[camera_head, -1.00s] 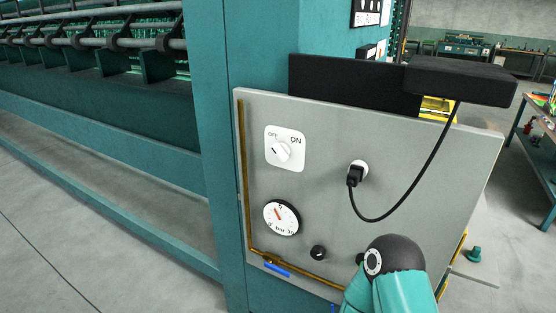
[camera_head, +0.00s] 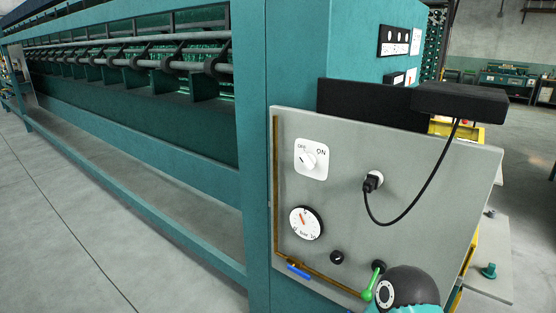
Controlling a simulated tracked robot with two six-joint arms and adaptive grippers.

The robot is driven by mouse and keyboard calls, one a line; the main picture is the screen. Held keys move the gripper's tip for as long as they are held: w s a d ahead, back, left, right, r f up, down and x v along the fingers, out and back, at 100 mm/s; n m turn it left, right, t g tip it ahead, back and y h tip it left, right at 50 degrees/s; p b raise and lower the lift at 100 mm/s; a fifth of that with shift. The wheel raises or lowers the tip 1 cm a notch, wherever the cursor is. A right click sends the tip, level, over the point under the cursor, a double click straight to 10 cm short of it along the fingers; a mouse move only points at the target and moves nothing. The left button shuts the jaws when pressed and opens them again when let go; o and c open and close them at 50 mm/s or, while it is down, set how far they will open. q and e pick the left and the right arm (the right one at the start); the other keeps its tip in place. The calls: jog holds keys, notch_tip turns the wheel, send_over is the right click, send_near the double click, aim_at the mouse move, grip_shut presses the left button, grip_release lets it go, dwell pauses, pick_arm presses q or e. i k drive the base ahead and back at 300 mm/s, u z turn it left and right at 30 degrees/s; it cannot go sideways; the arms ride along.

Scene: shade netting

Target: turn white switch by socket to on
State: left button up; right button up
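The white switch (camera_head: 311,160) is a rotary knob on a white square plate, at the upper left of the grey panel. OFF is marked at its upper left and ON at its upper right. The knob's small dark mark is on the left, on the OFF side. The socket (camera_head: 376,176) is to its right, with a black plug (camera_head: 371,183) and cable in it. Part of one of my arms, teal with a dark round joint, shows at the bottom right. Neither gripper is in view, and nothing touches the switch.
Below the switch are a round gauge (camera_head: 306,223), a black knob (camera_head: 337,257), a blue-handled valve (camera_head: 298,271) and a green lever (camera_head: 373,283). A black box (camera_head: 460,101) juts out above the panel. Open floor lies at the left.

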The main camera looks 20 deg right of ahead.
aim_at(308, 161)
jog(key=u, duration=0.25)
jog(key=i, duration=1.15)
jog(key=z, duration=0.45)
